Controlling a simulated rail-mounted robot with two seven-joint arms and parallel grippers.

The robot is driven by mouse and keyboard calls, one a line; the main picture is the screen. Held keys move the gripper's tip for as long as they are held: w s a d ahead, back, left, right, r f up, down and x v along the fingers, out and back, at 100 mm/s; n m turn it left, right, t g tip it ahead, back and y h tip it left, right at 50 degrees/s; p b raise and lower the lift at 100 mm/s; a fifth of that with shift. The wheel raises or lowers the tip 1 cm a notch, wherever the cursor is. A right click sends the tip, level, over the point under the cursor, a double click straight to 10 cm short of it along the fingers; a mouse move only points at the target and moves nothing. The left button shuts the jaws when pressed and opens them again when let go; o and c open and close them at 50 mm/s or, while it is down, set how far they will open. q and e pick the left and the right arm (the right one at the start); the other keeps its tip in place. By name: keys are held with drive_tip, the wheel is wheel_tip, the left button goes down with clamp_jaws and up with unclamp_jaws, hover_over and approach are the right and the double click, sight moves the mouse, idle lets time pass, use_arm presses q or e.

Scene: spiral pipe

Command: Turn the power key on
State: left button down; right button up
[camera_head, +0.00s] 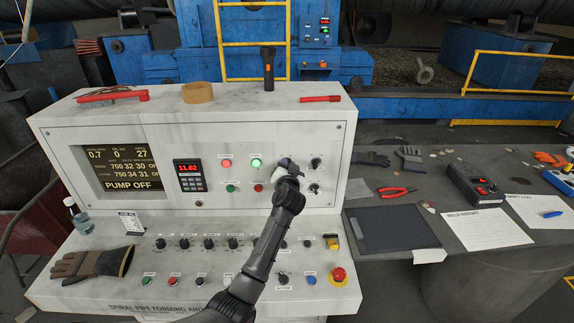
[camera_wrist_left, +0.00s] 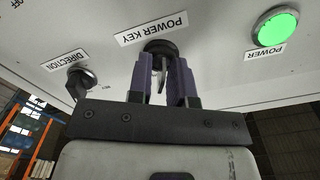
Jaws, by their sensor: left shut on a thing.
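The power key (camera_wrist_left: 159,68) sits in its round black switch on the pale panel, beside the "POWER KEY" label, in the left wrist view. My left gripper (camera_wrist_left: 162,80) has its two dark fingers on either side of the key, shut on it. In the head view my left gripper (camera_head: 287,169) is against the upright face of the console (camera_head: 300,140) and hides the key. The green power lamp (camera_wrist_left: 275,27) is lit close to the key; it also shows in the head view (camera_head: 256,162). My right gripper is out of view.
The direction switch (camera_wrist_left: 80,81) is close beside the key. More knobs (camera_head: 316,162) stand right of my gripper. A red emergency button (camera_head: 338,275) is at the lower right of the console. The display (camera_head: 118,168) reads "PUMP OFF". A glove (camera_head: 92,264) lies at the left.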

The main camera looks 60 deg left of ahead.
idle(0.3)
use_arm(q)
drive_tip(key=c, duration=1.4)
unclamp_jaws()
drive_tip(key=shift+o, duration=0.4)
drive_tip(key=v, duration=1.4)
